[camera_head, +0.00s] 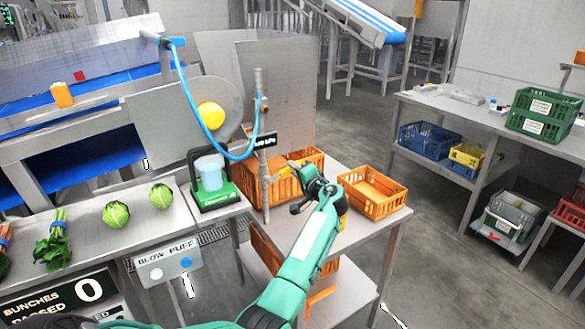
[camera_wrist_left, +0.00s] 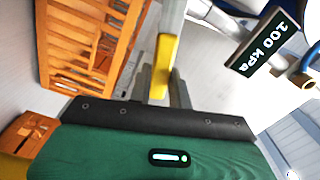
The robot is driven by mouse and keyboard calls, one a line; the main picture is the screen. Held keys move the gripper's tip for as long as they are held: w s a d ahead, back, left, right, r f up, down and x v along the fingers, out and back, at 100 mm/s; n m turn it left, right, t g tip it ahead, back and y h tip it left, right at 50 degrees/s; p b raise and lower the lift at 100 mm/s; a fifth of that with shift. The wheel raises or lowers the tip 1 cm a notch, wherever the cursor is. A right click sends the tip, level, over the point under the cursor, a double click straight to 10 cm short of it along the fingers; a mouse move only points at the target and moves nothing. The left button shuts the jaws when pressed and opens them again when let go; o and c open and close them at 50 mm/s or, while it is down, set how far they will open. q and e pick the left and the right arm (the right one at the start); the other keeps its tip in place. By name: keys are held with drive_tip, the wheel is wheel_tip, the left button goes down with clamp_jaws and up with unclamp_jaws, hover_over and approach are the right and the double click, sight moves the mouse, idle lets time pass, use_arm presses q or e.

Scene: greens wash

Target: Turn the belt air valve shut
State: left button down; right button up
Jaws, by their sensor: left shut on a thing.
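A dark pressure sign (camera_head: 265,142) sits on this pipe and reads 100 kPa in the left wrist view (camera_wrist_left: 264,42). My left gripper (camera_head: 296,184) is at the lever, right of the pipe. In the left wrist view its grey fingers (camera_wrist_left: 162,84) are closed around the yellow lever (camera_wrist_left: 164,62). The fingers partly hide the lever's end. My right gripper is not in view.
A blue hose (camera_head: 190,98) loops down to the pipe. Orange crates (camera_head: 283,188) (camera_head: 371,207) stand behind and right of the gripper. A green-based device (camera_head: 214,192) and cabbages (camera_head: 160,196) are on the left counter. A blow puff button box (camera_head: 166,263) hangs at its front.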

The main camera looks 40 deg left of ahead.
use_arm(q)
drive_tip(key=shift+w+f+m, duration=0.15)
drive_tip(key=shift+f+m, duration=1.1)
drive_tip(key=shift+m, duration=0.45)
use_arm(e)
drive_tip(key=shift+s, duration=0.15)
use_arm(q)
drive_tip(key=c, duration=1.3)
unclamp_jaws()
drive_tip(key=shift+d, duration=0.1)
drive_tip(key=b+v, duration=0.2)
drive_tip(key=v, duration=1.1)
drive_tip(key=shift+d+f, duration=0.1)
drive_tip(key=shift+d, duration=0.25)
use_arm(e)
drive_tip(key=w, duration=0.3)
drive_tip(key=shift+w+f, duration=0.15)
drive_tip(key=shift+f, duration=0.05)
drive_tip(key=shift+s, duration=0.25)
